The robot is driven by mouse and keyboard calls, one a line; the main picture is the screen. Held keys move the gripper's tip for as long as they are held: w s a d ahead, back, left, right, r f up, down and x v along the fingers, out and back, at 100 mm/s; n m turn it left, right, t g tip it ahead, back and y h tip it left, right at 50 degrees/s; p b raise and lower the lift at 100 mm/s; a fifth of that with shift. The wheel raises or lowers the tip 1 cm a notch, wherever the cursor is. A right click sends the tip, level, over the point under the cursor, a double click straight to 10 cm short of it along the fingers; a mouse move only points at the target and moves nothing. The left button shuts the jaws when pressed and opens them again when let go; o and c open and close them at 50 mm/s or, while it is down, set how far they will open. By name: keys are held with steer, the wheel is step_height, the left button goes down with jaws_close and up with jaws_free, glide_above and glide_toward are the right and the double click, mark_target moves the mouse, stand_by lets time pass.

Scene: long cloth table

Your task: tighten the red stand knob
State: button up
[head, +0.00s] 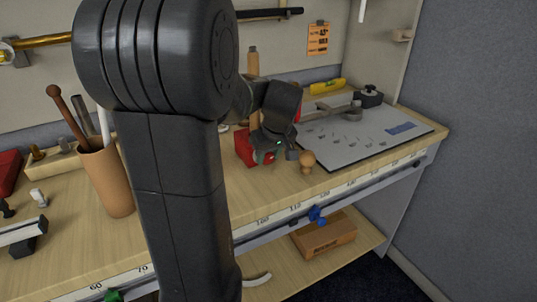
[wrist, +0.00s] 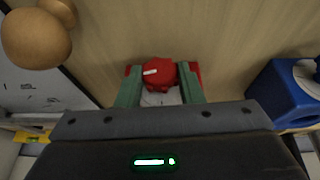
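The red stand knob (wrist: 160,72) with a white mark shows in the wrist view between the green fingers of my gripper (wrist: 159,80). The fingers lie along both sides of the knob and look in contact with it. More red, seemingly of the stand, shows behind the fingertips. In the head view my gripper (head: 268,154) is low over the table beside a red block-shaped body (head: 243,147). The knob itself cannot be made out there, as my gripper and arm cover that area.
A wooden knobbed piece (head: 307,161) stands right of my gripper, close by. A blue object (wrist: 283,92) is at the right in the wrist view. A grey board (head: 372,132) with small parts lies at right. A tan cup of tools (head: 106,182) stands at left.

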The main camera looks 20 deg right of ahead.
steer(key=shift+d+r+y+p, duration=0.25)
steer(key=shift+y+p, duration=0.45)
steer(key=shift+p, duration=0.35)
steer(key=shift+d+f+m+y+p, duration=0.15)
steer(key=shift+m+y+p, duration=0.1)
steer(key=shift+y+p, duration=0.4)
steer(key=shift+a+f+m+y+p, duration=0.15)
steer(key=shift+m+y+p, duration=0.15)
steer(key=shift+y, duration=0.55)
steer(key=o, duration=1)
steer(key=shift+d, duration=0.1)
steer(key=shift+r, duration=0.1)
steer(key=v, duration=1.3)
steer(key=shift+r+p, duration=0.35)
steer(key=shift+p, duration=0.05)
steer(key=shift+w+d, duration=0.1)
steer(key=shift+d, duration=0.05)
